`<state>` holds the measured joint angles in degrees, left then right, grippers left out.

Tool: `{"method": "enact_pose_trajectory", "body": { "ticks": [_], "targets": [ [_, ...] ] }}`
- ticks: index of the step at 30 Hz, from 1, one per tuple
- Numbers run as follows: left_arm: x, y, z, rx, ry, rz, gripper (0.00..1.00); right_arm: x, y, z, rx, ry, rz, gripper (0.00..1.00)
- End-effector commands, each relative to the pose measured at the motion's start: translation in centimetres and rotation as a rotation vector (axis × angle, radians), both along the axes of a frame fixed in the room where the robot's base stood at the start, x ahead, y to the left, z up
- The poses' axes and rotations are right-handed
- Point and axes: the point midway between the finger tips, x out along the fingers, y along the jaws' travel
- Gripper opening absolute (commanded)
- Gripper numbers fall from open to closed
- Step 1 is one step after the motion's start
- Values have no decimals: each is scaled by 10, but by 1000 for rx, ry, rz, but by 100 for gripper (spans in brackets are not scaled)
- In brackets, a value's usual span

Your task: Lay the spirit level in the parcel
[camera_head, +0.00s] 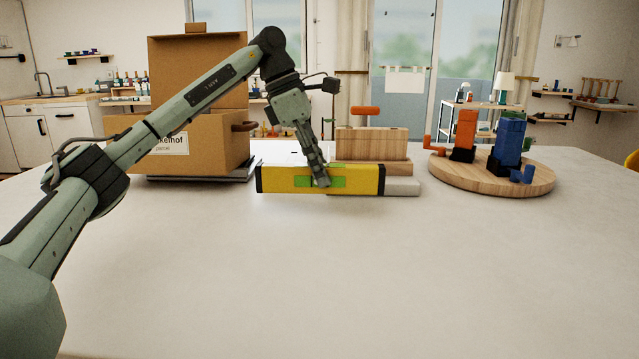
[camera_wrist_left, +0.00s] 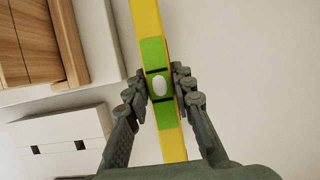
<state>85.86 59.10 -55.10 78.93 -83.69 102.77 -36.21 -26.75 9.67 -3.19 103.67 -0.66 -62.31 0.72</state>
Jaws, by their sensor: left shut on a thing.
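The spirit level (camera_head: 275,179) is a yellow bar with black ends and a green middle, standing out in front of a wooden block. My left gripper (camera_head: 320,182) reaches down to its middle and is shut on it. In the left wrist view the spirit level (camera_wrist_left: 149,22) runs between both fingers of the left gripper (camera_wrist_left: 161,97), with its pale vial between them. The parcel (camera_head: 218,152) is an open brown cardboard box with a raised flap and a white label, at the left behind my arm. Its inside is hidden. My right gripper is not in view.
A wooden block (camera_head: 371,143) with an orange handle stands on a pale base behind the spirit level. A round wooden board (camera_head: 490,178) at the right bears orange and blue tools. The front of the table (camera_head: 350,270) is clear.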

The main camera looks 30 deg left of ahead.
Motion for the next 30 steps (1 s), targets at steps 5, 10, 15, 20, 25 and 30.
{"method": "enact_pose_trajectory", "body": {
  "ticks": [5,10,15,20,25,30],
  "targets": [
    [-1,1,-27,0,2,1,0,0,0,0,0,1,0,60],
    [-1,0,-31,-1,-1,1,0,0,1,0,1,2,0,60],
    [-1,0,-32,-1,-1,0,0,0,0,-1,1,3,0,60],
    [-1,1,-34,0,0,1,35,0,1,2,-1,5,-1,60],
    [-1,1,-34,0,0,1,44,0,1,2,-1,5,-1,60],
    [-1,1,-34,0,0,1,44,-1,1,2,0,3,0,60]
  ]
}}
